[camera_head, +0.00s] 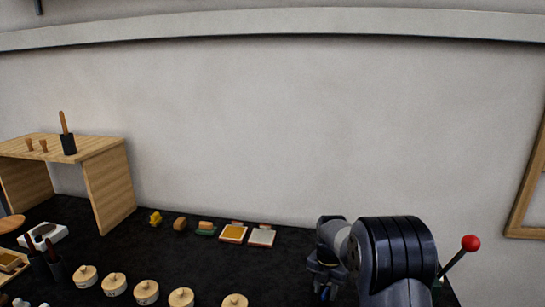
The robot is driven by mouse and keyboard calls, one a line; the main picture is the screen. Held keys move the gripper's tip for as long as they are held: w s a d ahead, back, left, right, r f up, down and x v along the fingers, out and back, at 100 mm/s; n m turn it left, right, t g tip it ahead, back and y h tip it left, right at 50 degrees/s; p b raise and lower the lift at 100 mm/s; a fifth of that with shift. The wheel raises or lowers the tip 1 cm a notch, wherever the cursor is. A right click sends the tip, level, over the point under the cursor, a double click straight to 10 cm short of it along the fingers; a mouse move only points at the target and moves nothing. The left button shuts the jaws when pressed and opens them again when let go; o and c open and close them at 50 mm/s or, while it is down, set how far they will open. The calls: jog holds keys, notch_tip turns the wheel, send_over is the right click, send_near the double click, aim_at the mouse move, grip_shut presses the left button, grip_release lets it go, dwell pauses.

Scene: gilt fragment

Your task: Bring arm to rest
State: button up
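My arm shows at the lower right of the head view, folded over the dark table top (285,262). My gripper (325,288) points down at the arm's left side, near the bottom edge of the picture. Its fingers are small, dark and partly cut off, so I cannot tell whether they are open or shut. I see nothing clearly held in it.
A wooden shelf (108,190) stands at the left with a dark cup (68,144) on top. Several small blocks and pads line the back, including a framed gold pad (233,234). Several round lidded wooden pots (146,291) stand in front. A red-knobbed lever (470,242) rises right of my arm.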

jog(key=shift+r, duration=0.1)
notch_tip(320, 180, up, 11)
notch_tip(320, 180, down, 10)
jog(key=shift+f, duration=0.6)
jog(key=m, duration=0.5)
jog(key=shift+m, duration=0.3)
jog(key=m+p, duration=0.1)
jog(key=m, duration=0.5)
jog(key=shift+r, duration=0.1)
jog(key=m+p, duration=0.1)
jog(key=m, duration=0.4)
jog(key=shift+m, duration=0.3)
jog(key=m+p, duration=0.1)
jog(key=m, duration=0.4)
jog(key=shift+p, duration=0.3)
